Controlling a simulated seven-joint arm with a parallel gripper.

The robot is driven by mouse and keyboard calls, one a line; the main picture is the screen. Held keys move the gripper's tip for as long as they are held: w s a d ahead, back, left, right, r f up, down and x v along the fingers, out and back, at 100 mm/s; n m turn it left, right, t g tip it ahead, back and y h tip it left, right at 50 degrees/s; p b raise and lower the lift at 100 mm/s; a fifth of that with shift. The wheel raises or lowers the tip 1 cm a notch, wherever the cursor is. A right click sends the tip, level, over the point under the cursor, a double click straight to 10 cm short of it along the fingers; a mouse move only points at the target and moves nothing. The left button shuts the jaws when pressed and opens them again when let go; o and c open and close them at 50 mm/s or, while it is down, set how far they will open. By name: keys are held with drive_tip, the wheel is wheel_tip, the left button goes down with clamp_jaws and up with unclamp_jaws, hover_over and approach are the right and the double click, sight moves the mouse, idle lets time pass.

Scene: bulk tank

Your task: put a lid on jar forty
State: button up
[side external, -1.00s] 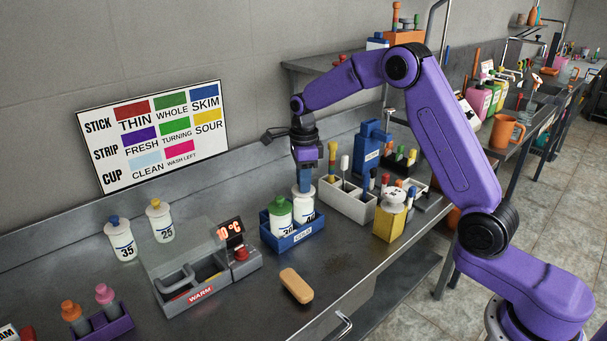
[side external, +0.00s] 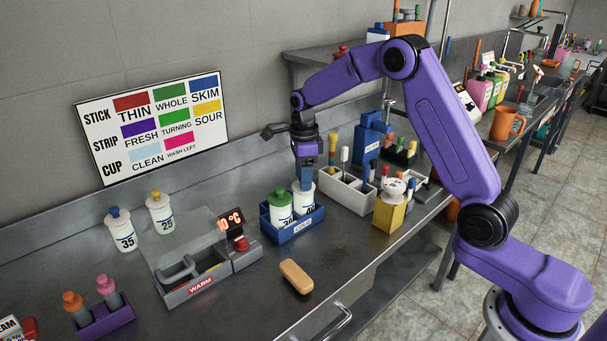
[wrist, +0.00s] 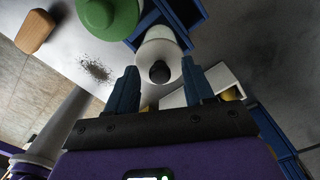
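Two jars stand in the blue COLD rack (side external: 292,235). The left one is the green-topped jar (side external: 280,208). The right one is a white jar (side external: 302,205), its number partly hidden; it looks like jar forty. My gripper (side external: 304,186) points down over this white jar. In the wrist view the white jar (wrist: 152,50) has a dark round knob or opening at its top, I cannot tell which. My gripper's two blue fingers (wrist: 161,88) are apart, one each side of that dark spot, with nothing visibly clamped. No loose lid can be made out.
Jars 35 (side external: 121,232) and 25 (side external: 160,214) stand by the wall. The grey WARM box (side external: 195,288) is left of the rack; a tan block (side external: 296,277) lies in front. A white divided tray (side external: 345,194) and yellow container (side external: 389,214) are close on the right.

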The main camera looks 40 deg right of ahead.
wheel_tip(320, 180, up, 17)
drive_tip(key=shift+r, duration=0.2)
idle(0.5)
drive_tip(key=s+a+f+n, duration=0.2)
drive_tip(key=s+a+n, duration=0.3)
drive_tip(key=s+n, duration=0.35)
drive_tip(key=s+a+f+n, duration=0.1)
drive_tip(key=s+a+n, duration=0.4)
drive_tip(key=s+n, duration=0.35)
drive_tip(key=s+d+f+n, duration=0.3)
drive_tip(key=s+f+n, duration=0.1)
drive_tip(key=s+n, duration=0.5)
drive_tip(key=s+d+f+n, duration=0.3)
drive_tip(key=s+n, duration=0.7)
drive_tip(key=s, duration=0.4)
drive_tip(key=shift+d+f+n, duration=0.15)
drive_tip(key=shift+f+n, duration=0.15)
drive_tip(key=shift+f, duration=0.2)
